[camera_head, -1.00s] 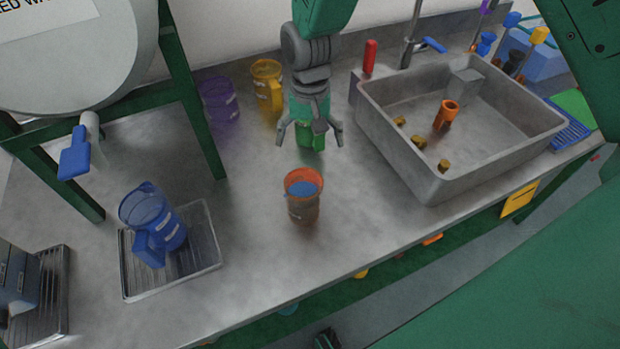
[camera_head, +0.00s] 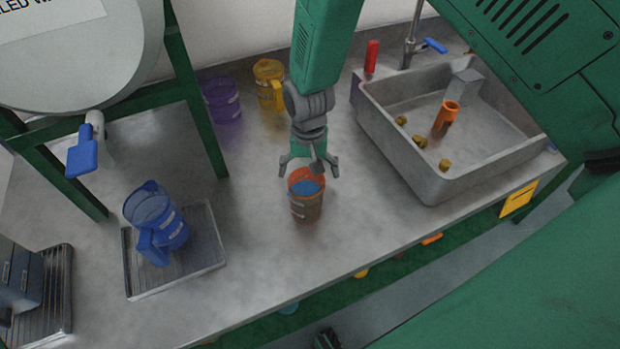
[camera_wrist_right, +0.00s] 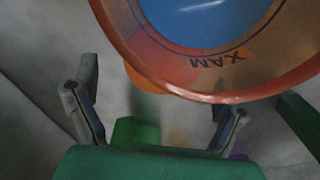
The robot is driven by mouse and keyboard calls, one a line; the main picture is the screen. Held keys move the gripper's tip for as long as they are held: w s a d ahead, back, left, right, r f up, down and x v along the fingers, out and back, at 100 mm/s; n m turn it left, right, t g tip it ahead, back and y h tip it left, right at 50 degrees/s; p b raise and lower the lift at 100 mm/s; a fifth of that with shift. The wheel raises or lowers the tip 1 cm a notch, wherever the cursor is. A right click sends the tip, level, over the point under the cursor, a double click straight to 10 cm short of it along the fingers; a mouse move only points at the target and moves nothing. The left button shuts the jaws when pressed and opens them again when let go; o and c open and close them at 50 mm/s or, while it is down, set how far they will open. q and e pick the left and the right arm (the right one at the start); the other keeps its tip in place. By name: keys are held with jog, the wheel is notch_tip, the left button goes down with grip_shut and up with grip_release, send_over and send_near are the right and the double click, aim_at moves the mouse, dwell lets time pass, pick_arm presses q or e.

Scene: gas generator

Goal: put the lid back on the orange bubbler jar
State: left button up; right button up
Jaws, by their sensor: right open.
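The orange jar (camera_head: 306,206) stands upright and open on the counter, with blue inside. In the right wrist view its rim (camera_wrist_right: 200,97) fills the top, with "MAX" printed inside. My right gripper (camera_head: 309,170) is open at the jar's far rim, its fingers spread on either side. Its open fingers (camera_wrist_right: 155,105) also show in the right wrist view, with nothing held between them. I cannot tell if they touch the jar. An orange tube-like piece (camera_head: 446,117) stands in the sink; I cannot tell whether it is the lid. My left gripper is not in view.
A metal sink (camera_head: 450,185) is at the right, with several small brass pieces inside. A blue jug (camera_head: 158,222) stands on a drain tray (camera_head: 205,245) at the left. Purple (camera_head: 222,100) and yellow (camera_head: 270,82) jugs stand behind. Counter between tray and jar is clear.

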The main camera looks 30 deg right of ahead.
jog(key=shift+a+f, duration=0.35)
jog(key=shift+f, duration=0.25)
jog(key=shift+a+f, duration=0.35)
jog(key=shift+f, duration=0.25)
jog(key=shift+d+f, duration=0.15)
jog(key=shift+d, duration=0.6)
jog(key=shift+c, duration=0.5)
jog(key=shift+d, duration=0.15)
jog(key=c, duration=0.9)
jog(key=shift+o, duration=0.2)
jog(key=shift+a, duration=0.6)
jog(key=shift+a+r, duration=0.15)
jog(key=shift+r, duration=0.2)
jog(key=r, duration=0.3)
jog(key=d+r, duration=0.1)
jog(key=r, duration=0.2)
jog(key=shift+d, duration=0.15)
notch_tip(320, 180, up, 11)
jog(key=shift+r, duration=0.2)
jog(key=shift+a, duration=0.25)
